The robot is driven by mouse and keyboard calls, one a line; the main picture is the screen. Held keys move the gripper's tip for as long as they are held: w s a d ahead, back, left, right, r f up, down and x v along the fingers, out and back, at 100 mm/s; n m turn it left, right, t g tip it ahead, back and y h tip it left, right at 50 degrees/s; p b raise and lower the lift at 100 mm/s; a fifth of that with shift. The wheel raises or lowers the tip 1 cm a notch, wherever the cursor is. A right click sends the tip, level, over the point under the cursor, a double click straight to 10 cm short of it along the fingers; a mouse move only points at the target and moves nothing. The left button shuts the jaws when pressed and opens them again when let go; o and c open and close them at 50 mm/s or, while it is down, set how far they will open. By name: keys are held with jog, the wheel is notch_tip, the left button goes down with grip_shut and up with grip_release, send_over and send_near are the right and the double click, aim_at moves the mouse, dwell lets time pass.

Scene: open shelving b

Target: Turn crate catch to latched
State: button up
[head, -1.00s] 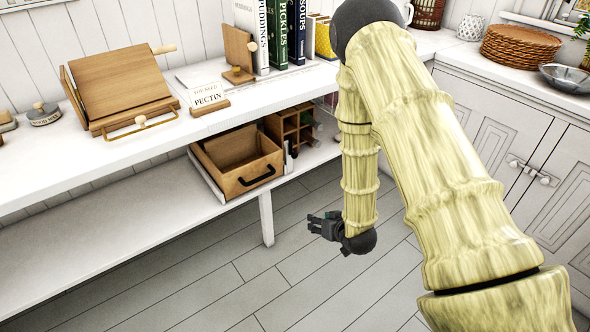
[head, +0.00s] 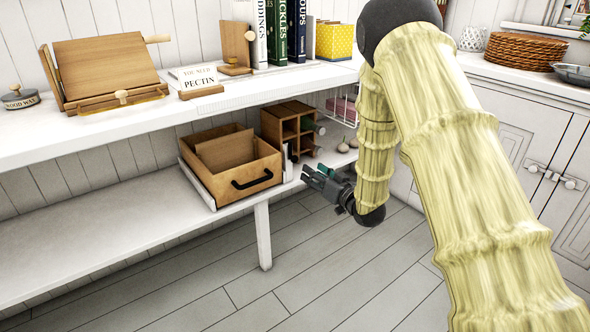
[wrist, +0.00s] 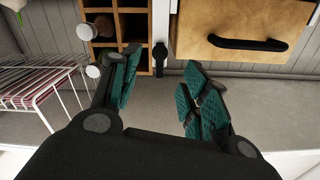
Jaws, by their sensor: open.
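A wooden crate with a black handle (head: 236,168) sits on the lower white shelf; its front also shows at upper right in the wrist view (wrist: 225,22). A small dark fitting (wrist: 160,56) stands on a pale upright strip between the crate and a wooden bottle rack; it looks like the catch, but I cannot tell its setting. My gripper (head: 318,180) is open and empty, in front of the lower shelf, right of the crate. In the wrist view its spread teal-padded fingers (wrist: 162,78) lie either side of the dark fitting's line, apart from it.
The bottle rack (head: 288,122) stands right of the crate, with bottle ends protruding. A wire rack (wrist: 38,82) is beside it. The upper shelf (head: 120,120) overhangs, holding a wooden stand (head: 105,68), a sign and books. The lower shelf is clear left of the crate.

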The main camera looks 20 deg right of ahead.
aim_at(296, 160)
jog(key=b+x, duration=0.4)
jog(key=x, duration=0.5)
jog(key=shift+w+f, duration=0.1)
jog(key=shift+w, duration=0.15)
jog(key=shift+w+a+b, duration=0.25)
jog(key=shift+w+b, duration=0.05)
jog(key=shift+w, duration=0.35)
grip_shut()
